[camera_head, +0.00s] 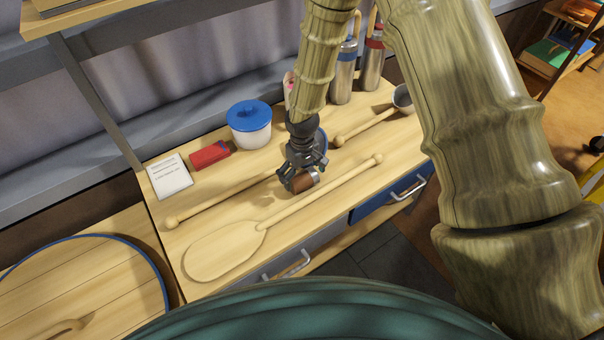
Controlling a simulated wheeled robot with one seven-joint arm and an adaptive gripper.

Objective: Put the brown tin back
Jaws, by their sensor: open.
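A small brown tin (304,183) with a grey end lies on its side on the wooden worktop. My gripper (300,174) reaches down from above, right at the tin, with its dark fingers open. The fingers partly cover the tin. I cannot tell whether they touch it. Something blue and round behind the gripper is mostly hidden.
A wooden paddle (226,253) and wooden rods lie close to the gripper. A white jar with a blue lid (249,122), a red box (210,155), a white card (169,176) and metal bottles (371,66) stand or lie farther back. Drawers (384,199) are in front.

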